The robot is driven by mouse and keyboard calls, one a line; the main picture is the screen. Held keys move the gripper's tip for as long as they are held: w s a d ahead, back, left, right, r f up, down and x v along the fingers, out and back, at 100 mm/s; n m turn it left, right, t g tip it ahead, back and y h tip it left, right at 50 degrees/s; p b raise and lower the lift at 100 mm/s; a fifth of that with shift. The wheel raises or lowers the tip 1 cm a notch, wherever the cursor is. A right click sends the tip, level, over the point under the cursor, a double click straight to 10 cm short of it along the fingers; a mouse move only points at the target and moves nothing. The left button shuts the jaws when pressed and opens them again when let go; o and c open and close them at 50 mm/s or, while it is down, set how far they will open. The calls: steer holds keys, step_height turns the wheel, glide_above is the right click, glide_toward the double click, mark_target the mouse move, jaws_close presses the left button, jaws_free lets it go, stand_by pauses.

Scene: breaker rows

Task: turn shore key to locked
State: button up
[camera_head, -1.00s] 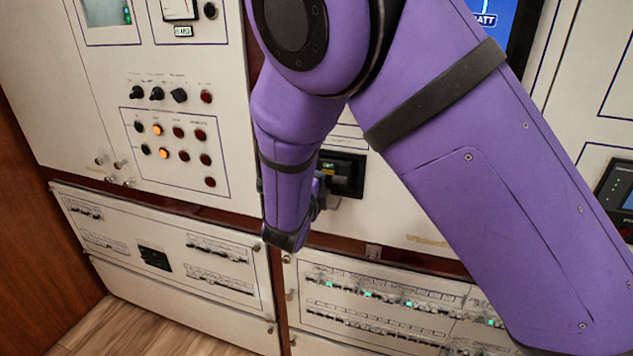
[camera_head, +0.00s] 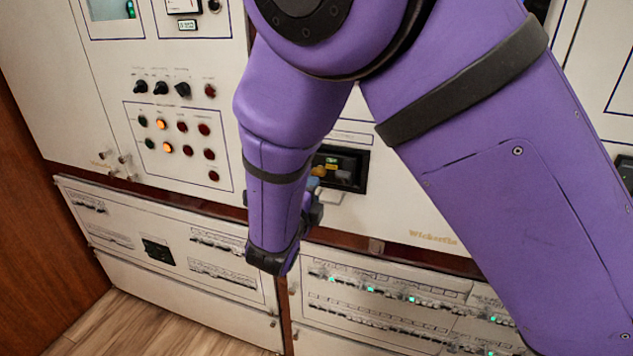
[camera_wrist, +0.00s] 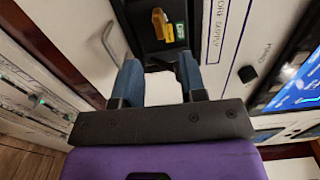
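The shore key looks to be the small yellow piece (camera_wrist: 162,25) in a black recessed panel, beside a green-lit display (camera_wrist: 180,30), in the wrist view. A label reading "supply" stands to its right there. In the head view the black panel (camera_head: 357,170) shows just right of my forearm, which hides part of it. My gripper (camera_wrist: 160,68) has its two blue fingers wide apart, with the tips just short of the yellow piece. The head view mostly hides the gripper behind my arm.
A panel of knobs and lamps (camera_head: 180,145), some lit orange, is left of my arm. Breaker rows (camera_head: 400,300) with green lights run below. A screen (camera_wrist: 290,90) and a black knob (camera_wrist: 248,74) are right in the wrist view.

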steer(key=shift+v, duration=1.9)
